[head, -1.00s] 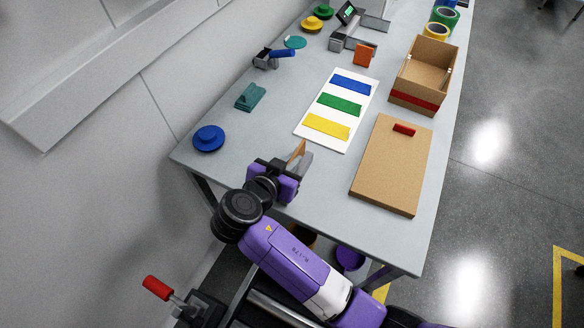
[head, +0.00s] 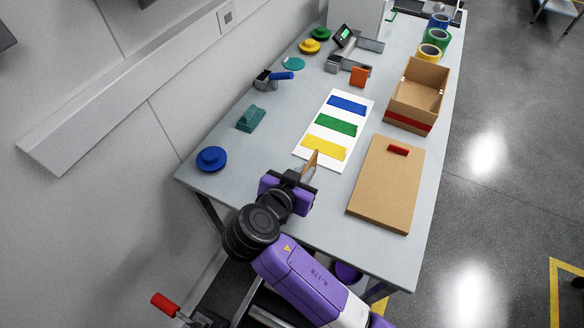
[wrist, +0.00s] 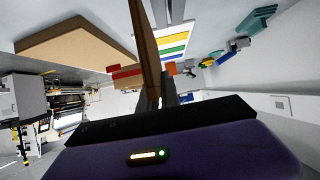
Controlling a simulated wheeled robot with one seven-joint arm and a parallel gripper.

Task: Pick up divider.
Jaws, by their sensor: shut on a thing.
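The divider is a thin brown cardboard-like piece (head: 313,158), seen almost edge-on in the head view. My gripper (head: 305,174) is shut on it near the table's near end, and the divider sticks out beyond the fingers. In the wrist view the divider (wrist: 144,45) runs from between the fingers (wrist: 160,95) up to the top edge. I cannot tell how far the divider is above the table.
A white board (head: 309,131) with blue, green and yellow strips lies just beyond. A flat brown panel with a red handle (head: 380,190) lies right, an open cardboard box (head: 404,119) behind it. A blue knobbed disc (head: 211,158) and teal block (head: 251,118) are left.

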